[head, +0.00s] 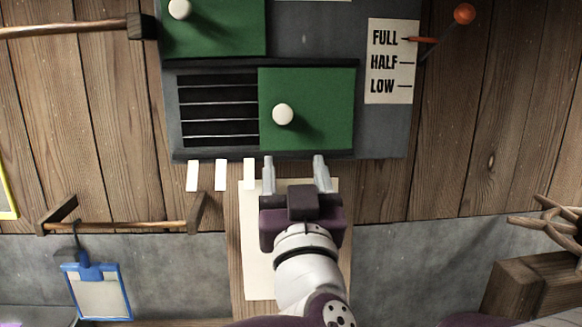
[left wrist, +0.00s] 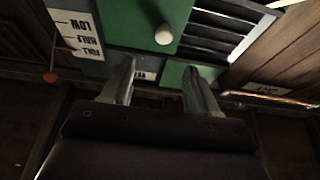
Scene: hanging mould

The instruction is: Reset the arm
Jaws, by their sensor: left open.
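My left gripper (head: 294,165) is open and empty, fingers apart, just below the lower edge of the grey cabinet (head: 385,135) in the head view. A sheet of pale paper (head: 258,260) is behind it. Its two fingers also show in the left wrist view (left wrist: 160,82), spread, with nothing between them. In front of the gripper is a lower green panel (head: 320,90) with a white knob (head: 283,114); the knob also shows in the left wrist view (left wrist: 165,34). The fingers appear clear of the knob. My right gripper is not in view.
An upper green panel (head: 225,40) has another knob (head: 180,9). Black slots (head: 217,105) sit left of the lower panel. A FULL/HALF/LOW card (head: 391,62) has a red pointer at FULL. A blue clipboard (head: 100,292) hangs lower left. A wooden block (head: 530,290) stands lower right.

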